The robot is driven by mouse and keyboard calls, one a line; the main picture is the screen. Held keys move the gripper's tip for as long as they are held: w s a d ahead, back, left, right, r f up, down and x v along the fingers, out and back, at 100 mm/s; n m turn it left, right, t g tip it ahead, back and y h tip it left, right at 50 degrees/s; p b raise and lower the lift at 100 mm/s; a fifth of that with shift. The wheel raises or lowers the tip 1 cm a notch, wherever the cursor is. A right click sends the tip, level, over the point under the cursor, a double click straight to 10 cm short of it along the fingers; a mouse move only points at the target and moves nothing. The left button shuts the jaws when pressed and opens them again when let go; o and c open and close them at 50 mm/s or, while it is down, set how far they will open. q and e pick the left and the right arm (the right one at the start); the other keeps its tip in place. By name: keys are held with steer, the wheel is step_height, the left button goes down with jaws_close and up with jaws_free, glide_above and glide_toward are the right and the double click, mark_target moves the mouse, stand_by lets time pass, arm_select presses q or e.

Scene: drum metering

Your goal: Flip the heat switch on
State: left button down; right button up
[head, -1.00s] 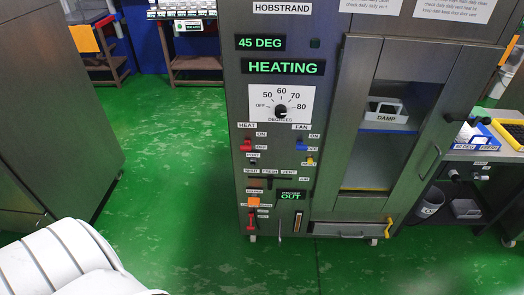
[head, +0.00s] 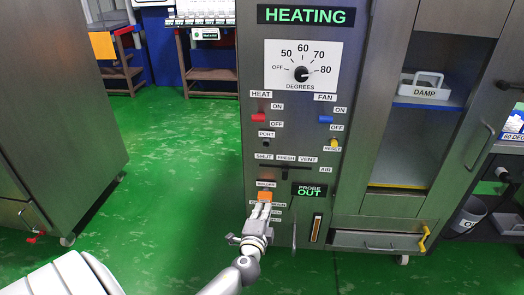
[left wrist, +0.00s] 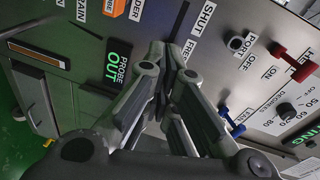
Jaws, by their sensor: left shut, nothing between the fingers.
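The red heat switch (head: 259,120) is on the panel under the HEAT label, its lever nearer the OFF label than the ON label. It also shows in the left wrist view (left wrist: 294,60), at right. The cabinet display (head: 306,15) reads HEATING. My left gripper (head: 263,208) is shut and empty, low in front of the panel by the orange tag, well below the heat switch. In the left wrist view its closed fingers (left wrist: 172,62) are in the middle, near the SHUT label and apart from the switch. My right gripper is not in view.
The blue fan switch (head: 326,118) is right of the heat switch, with the degrees dial (head: 302,74) above. The port (head: 265,144), slider (head: 287,168) and PROBE OUT display (head: 309,190) are below. The panel's front is clear around the heat switch.

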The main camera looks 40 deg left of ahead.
arm_select(q)
step_height(320, 180, up, 7)
steer(key=t+y+b, duration=0.2)
steer(key=t+b, duration=0.1)
steer(key=b, duration=0.1)
steer(key=t+y+b, duration=0.2)
steer(key=b, duration=0.1)
glide_toward(259, 118)
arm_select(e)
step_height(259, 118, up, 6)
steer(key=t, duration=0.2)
arm_select(q)
steer(key=w+f+p+x, duration=0.1)
steer(key=x, duration=0.5)
steer(key=shift+w+d+m+p, duration=0.2)
steer(key=shift+w+m+p, duration=0.1)
steer(key=shift+p, duration=0.05)
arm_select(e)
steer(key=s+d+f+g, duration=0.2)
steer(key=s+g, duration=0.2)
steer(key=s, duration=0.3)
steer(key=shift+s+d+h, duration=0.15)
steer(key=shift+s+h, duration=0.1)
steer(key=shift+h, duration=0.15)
arm_select(q)
steer(key=shift+r, duration=0.15)
steer(key=shift+r, duration=0.1)
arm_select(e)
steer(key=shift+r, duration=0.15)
